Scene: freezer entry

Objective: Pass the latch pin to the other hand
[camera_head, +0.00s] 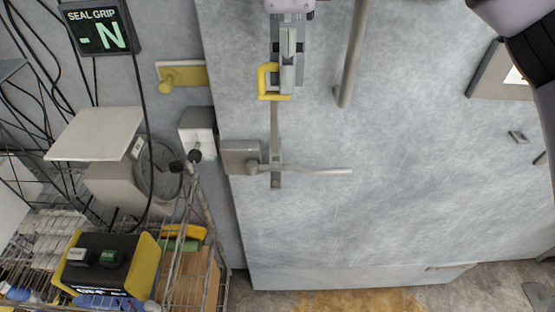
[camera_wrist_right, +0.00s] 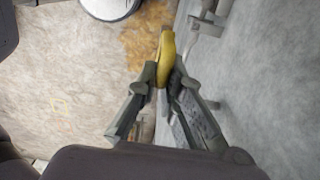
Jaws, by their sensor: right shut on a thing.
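The latch pin shows as a yellow, loop-shaped handle (camera_head: 264,82) in front of the grey door. My right gripper (camera_head: 287,88) comes down from the top centre of the head view, its fingers shut on the yellow handle. In the right wrist view the yellow part (camera_wrist_right: 166,55) sits between the fingertips (camera_wrist_right: 164,80) and extends past them. I cannot tell where the rest of the pin runs. A narrow vertical metal bar (camera_head: 275,130) shows below the handle in the head view. My left gripper is not in view.
A lever handle (camera_head: 310,170) sticks out from the door (camera_head: 400,200) below my right gripper. A vertical grab bar (camera_head: 354,50) is to its right. A yellow bracket with a knob (camera_head: 190,76) and a wire shelf (camera_head: 205,290) with boxes are left.

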